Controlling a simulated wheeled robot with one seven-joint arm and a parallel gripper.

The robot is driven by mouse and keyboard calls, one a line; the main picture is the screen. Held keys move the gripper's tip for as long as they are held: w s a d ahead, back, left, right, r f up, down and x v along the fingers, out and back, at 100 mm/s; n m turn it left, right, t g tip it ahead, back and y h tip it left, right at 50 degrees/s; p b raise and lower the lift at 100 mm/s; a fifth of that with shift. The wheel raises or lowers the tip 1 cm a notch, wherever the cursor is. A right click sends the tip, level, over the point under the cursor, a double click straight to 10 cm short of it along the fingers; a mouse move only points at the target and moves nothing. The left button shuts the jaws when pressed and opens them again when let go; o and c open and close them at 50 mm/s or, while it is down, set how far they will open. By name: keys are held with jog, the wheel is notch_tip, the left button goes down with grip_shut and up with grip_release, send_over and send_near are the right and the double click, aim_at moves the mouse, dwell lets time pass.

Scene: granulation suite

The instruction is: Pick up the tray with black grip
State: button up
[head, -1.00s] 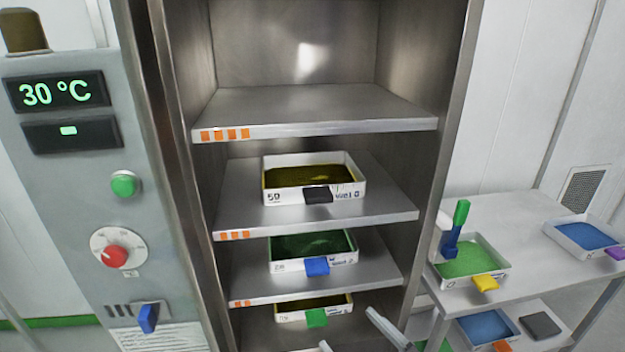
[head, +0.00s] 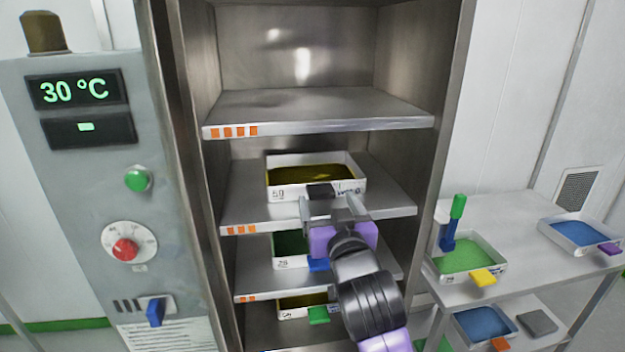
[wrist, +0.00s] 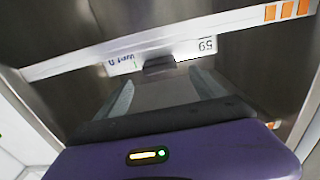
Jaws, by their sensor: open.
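The tray with the black grip (head: 285,189) is a white tray of dark yellow powder on the second shelf from the top of the cabinet. Its black grip (head: 320,191) faces outward at the front. In the wrist view the black grip (wrist: 159,66) shows ahead, between the lines of the two fingers. My gripper (head: 334,205) is open and empty, just in front of the grip and slightly to its right in the head view. The fingers appear apart from the grip.
Below are a tray with a blue grip (head: 318,265) and one with a green grip (head: 318,315), partly hidden by my arm. The top shelf (head: 320,108) is empty. A cart (head: 510,205) with more trays stands at right. A control panel (head: 90,200) stands at left.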

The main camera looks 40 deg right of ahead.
aim_at(322, 191)
jog(key=p+x, duration=0.2)
jog(key=x, duration=0.3)
jog(key=shift+w+d+f, duration=0.1)
jog(key=shift+w+d, duration=0.05)
jog(key=shift+w, duration=0.1)
grip_shut()
